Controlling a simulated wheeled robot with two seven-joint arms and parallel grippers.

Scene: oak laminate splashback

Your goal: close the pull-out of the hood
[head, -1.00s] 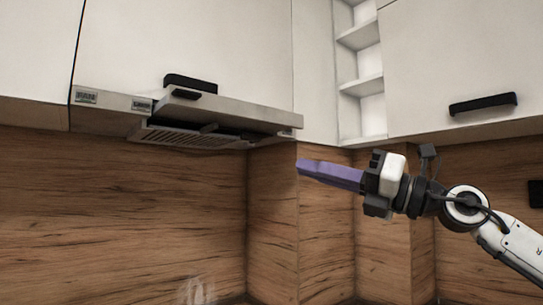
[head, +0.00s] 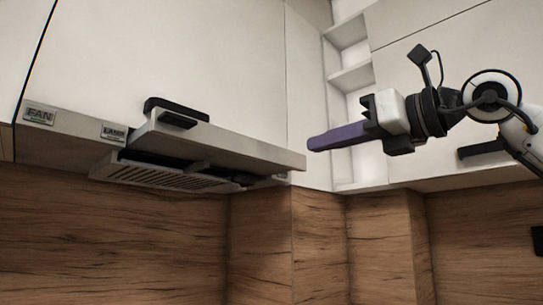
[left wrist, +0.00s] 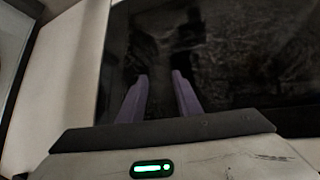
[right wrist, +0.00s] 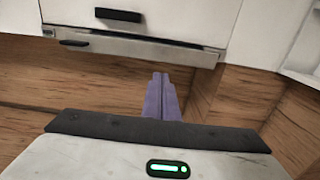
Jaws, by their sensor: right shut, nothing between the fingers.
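The hood's pull-out (head: 225,143) juts forward from under the white cabinet, with a dark gap and the grille (head: 165,178) below it. It also shows in the right wrist view (right wrist: 150,48). My right gripper (head: 310,143) is shut and empty, its purple fingers pointing left. In the head view its tips appear close beside the pull-out's front right corner; I cannot tell whether they touch. In the right wrist view the shut fingers (right wrist: 160,75) appear just below the hood, with a gap in the picture. My left gripper (left wrist: 160,75) is open and empty above a dark glossy surface.
A black handle (head: 176,110) sits on the cabinet door just above the pull-out. Open white shelves (head: 350,77) and another cabinet stand right, behind my right arm. Wood splashback (head: 110,240) lies below.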

